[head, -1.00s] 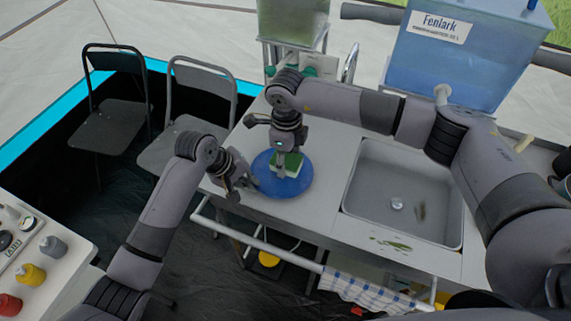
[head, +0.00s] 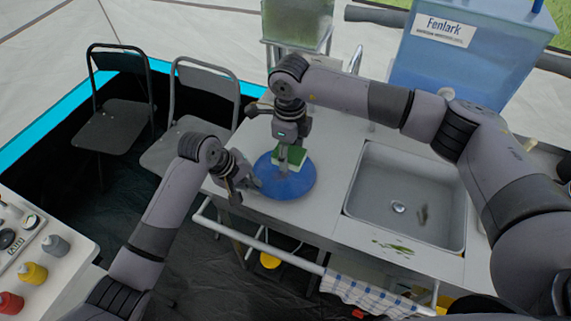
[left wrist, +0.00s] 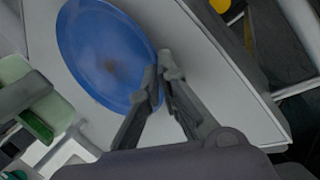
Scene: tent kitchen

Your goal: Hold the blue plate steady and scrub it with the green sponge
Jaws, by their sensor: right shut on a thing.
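The blue plate (head: 290,184) lies on the steel counter left of the sink. A brown smudge shows near its middle in the left wrist view (left wrist: 98,62). My left gripper (head: 252,184) is at the plate's left rim. In the left wrist view its fingertips (left wrist: 160,82) are close together with the rim between them. My right gripper (head: 287,150) points down and is shut on the green sponge (head: 297,156), which has a pale layer. The sponge is over the plate's far part and looks raised off it. It also shows in the left wrist view (left wrist: 45,118).
The sink (head: 405,200) is right of the plate, with a dark scrap in it. Green bits (head: 393,247) lie on the counter's front. A blue water tank (head: 465,60) stands behind. A rail with a checked towel (head: 365,292) runs along the front.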

